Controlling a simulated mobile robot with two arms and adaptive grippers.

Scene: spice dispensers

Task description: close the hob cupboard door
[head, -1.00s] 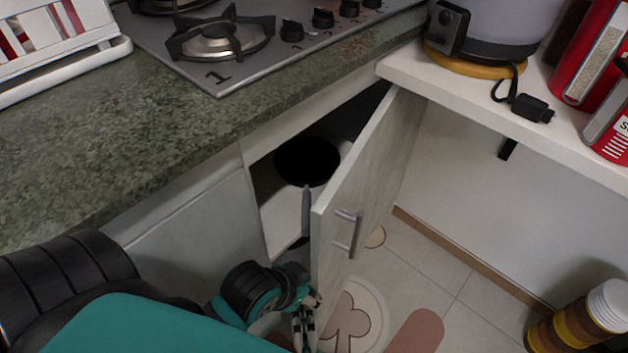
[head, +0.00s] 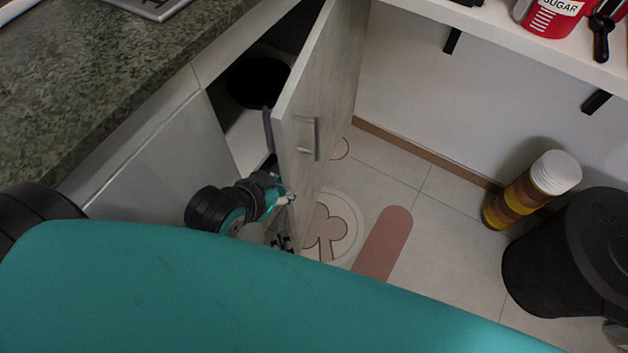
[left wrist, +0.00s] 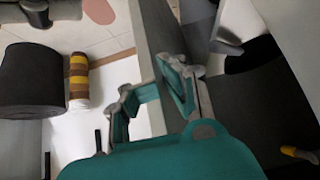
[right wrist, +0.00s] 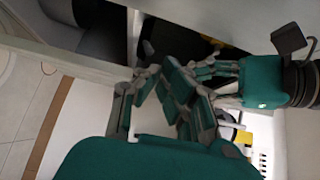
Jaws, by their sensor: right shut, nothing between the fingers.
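The hob cupboard door (head: 322,105) stands ajar below the worktop, with a grey bar handle (head: 307,139) on its outer face. The dark cupboard inside shows to its left. My left gripper (head: 284,196) is at the door's free edge, low down. In the left wrist view its fingers (left wrist: 152,82) are apart, with the door edge (left wrist: 152,35) running up between or just beyond them; contact is unclear. My right gripper (head: 281,241) is lower, mostly hidden by my teal arm. In the right wrist view its fingers (right wrist: 152,76) are shut and empty, close to the left gripper.
A stone worktop (head: 90,75) lies above the cupboard. A white shelf (head: 480,28) with red tins (head: 550,20) is on the right. A striped jar (head: 530,190) and a black bin (head: 572,255) stand on the floor.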

